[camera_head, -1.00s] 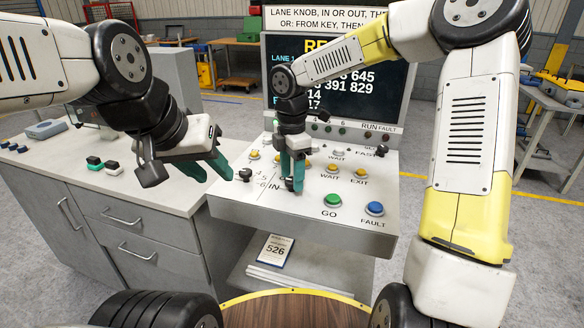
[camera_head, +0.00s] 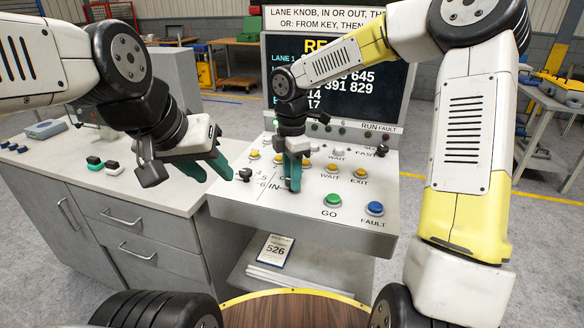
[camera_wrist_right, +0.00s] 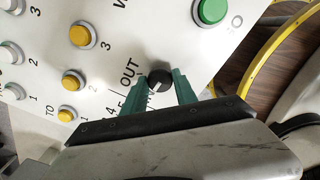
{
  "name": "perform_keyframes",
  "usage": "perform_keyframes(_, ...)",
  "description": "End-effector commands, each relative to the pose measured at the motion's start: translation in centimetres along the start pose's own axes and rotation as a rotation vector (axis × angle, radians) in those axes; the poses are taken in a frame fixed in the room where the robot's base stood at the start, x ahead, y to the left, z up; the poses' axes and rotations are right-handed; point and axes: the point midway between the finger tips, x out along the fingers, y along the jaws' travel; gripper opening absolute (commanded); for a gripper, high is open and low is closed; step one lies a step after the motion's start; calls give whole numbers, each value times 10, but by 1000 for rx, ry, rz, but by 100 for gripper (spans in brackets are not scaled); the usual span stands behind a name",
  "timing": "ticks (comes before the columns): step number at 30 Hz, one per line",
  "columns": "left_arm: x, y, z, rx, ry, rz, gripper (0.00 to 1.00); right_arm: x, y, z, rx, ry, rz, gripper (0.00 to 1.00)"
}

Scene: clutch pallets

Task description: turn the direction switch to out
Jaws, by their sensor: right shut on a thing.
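The direction switch is a small black knob (camera_wrist_right: 159,80) on the sloped light panel (camera_head: 230,208), beside the word OUT in the right wrist view. My right gripper (camera_wrist_right: 162,87) is shut on this knob, one teal finger on each side. In the head view my right gripper (camera_head: 294,186) points down at the panel and hides the knob. My left gripper (camera_head: 216,176) is open and empty, over the left edge of the panel.
Another black knob (camera_head: 245,174) stands left of the switch. Yellow buttons, a green GO button (camera_head: 332,201) and a blue FAULT button (camera_head: 375,208) lie to the right. A screen (camera_head: 350,85) stands behind. A grey cabinet (camera_head: 150,190) adjoins at the left.

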Motion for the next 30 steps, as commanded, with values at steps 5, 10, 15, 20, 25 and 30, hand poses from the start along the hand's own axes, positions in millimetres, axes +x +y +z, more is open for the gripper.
perform_keyframes(5,0,0,0,0,0,0,36,-1,1,0,104,-2,3,0)
perform_keyframes(10,0,0,0,0,0,0,36,-1,0,0,250,-2,2,0)
perform_keyframes(15,0,0,0,0,0,0,36,-1,1,-1,411,-2,4,0)
perform_keyframes(20,0,0,0,0,0,0,36,-1,1,-1,563,-1,3,0)
perform_keyframes(25,0,0,0,0,0,0,36,-1,1,-1,712,0,4,0)
perform_keyframes(30,0,0,0,0,0,0,36,-1,1,0,833,0,3,0)
